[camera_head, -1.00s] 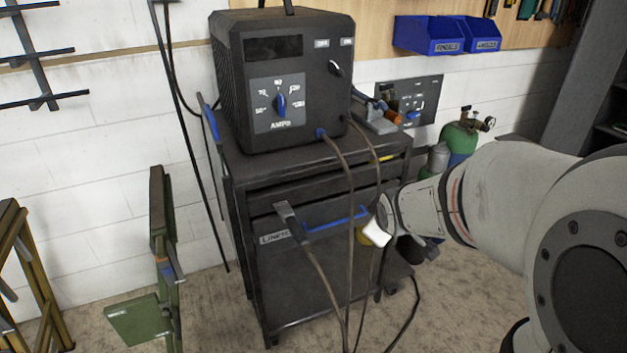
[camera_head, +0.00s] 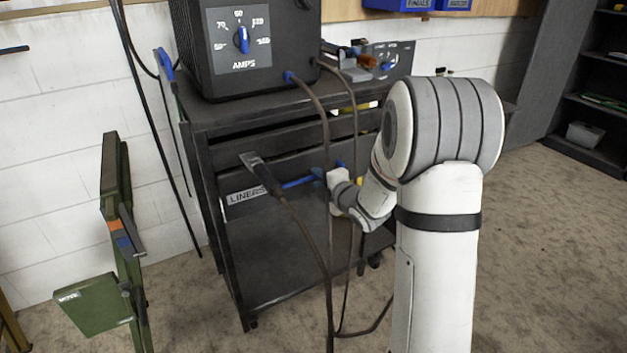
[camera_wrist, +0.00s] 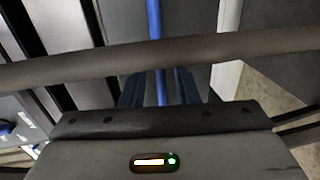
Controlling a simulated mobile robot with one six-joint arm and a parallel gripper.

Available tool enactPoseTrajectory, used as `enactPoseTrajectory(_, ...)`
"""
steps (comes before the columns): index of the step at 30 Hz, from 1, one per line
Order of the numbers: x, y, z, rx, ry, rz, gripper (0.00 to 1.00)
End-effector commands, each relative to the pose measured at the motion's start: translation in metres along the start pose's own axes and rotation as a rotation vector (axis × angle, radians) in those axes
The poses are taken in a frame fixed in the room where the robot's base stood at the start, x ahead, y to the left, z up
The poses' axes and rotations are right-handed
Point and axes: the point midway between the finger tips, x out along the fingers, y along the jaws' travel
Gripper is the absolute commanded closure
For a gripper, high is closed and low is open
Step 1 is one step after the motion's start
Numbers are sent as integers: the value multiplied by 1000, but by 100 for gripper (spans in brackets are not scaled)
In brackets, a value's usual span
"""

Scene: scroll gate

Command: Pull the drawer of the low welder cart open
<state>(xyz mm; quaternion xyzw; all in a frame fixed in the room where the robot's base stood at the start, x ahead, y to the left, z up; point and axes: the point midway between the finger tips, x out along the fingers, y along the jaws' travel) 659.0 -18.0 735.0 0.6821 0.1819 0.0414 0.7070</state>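The low welder cart (camera_head: 195,150) is dark, with a drawer labelled LINERS (camera_head: 243,196) below its top. The drawer's blue bar handle (camera_head: 298,183) runs across its front and is partly hidden by my gripper and a cable. My gripper (camera_head: 322,174) is at the right part of the handle. In the wrist view, my gripper (camera_wrist: 160,90) has its two dark blue fingers apart, with the blue handle (camera_wrist: 157,88) between them and gaps at both sides. I cannot tell how deep the handle sits between them. The drawer looks shut.
A brown cable (camera_head: 305,105) hangs from the welder (camera_head: 240,75); a thick cable (camera_wrist: 200,50) crosses close before the wrist camera. A clamp lead (camera_head: 272,182) hangs across the drawer front. A green stand (camera_head: 118,225) is at left. Floor at right is clear.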

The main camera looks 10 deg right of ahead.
Motion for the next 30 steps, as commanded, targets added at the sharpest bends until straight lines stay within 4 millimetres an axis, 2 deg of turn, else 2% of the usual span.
enactPoseTrajectory(3, 17, -1, 0, 1, 1, 0, 72)
enactPoseTrajectory(6, 25, -1, 0, 2, -1, -1, 72)
enactPoseTrajectory(16, 28, 0, 1, 2, -2, -1, 72)
enactPoseTrajectory(26, 28, 0, 1, 3, -3, -1, 99)
enactPoseTrajectory(30, 28, -1, 1, 3, -3, -2, 100)
